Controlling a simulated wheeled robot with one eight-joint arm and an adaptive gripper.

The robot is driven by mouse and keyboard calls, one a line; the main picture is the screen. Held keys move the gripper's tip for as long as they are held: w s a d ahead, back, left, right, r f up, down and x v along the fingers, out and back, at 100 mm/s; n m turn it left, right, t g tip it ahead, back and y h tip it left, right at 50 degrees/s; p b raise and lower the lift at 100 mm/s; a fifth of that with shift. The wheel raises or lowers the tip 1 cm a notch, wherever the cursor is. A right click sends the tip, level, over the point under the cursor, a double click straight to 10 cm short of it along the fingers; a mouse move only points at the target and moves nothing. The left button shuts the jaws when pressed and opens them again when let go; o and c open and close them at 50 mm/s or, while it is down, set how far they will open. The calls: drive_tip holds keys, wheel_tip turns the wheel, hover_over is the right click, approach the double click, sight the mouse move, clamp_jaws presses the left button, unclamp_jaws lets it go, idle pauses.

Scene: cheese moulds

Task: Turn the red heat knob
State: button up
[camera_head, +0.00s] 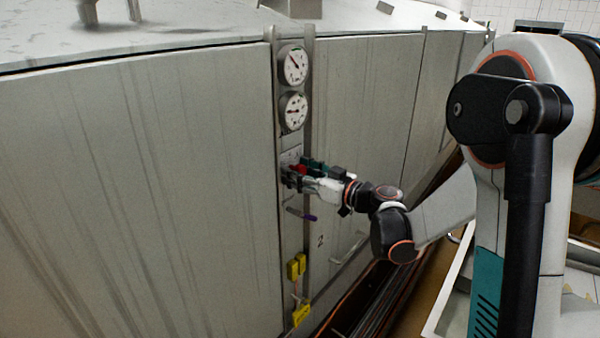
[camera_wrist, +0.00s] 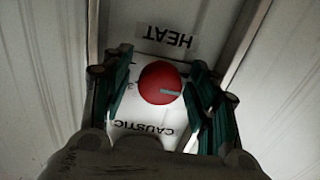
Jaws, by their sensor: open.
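The red heat knob (camera_wrist: 160,83) is round with a pale pointer line, on a white panel (camera_wrist: 150,50). The label HEAT shows upside down above it and CAUSTIC below it in the wrist view. My gripper (camera_wrist: 160,88) is open, with one finger on each side of the knob and a visible gap on both sides. In the head view my gripper (camera_head: 294,178) is at the panel strip on the tank. A little of the red knob (camera_head: 301,169) shows there between the dark fingers; most of it is hidden.
Two round gauges (camera_head: 293,65) (camera_head: 293,112) sit above the knob on the same strip. A purple-tipped lever (camera_head: 309,217) and yellow fittings (camera_head: 297,267) are below. The large grey tank wall (camera_head: 140,190) spreads left, with a rail handle (camera_head: 350,247) at lower right.

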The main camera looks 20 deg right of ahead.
drive_tip(key=c, duration=1.1)
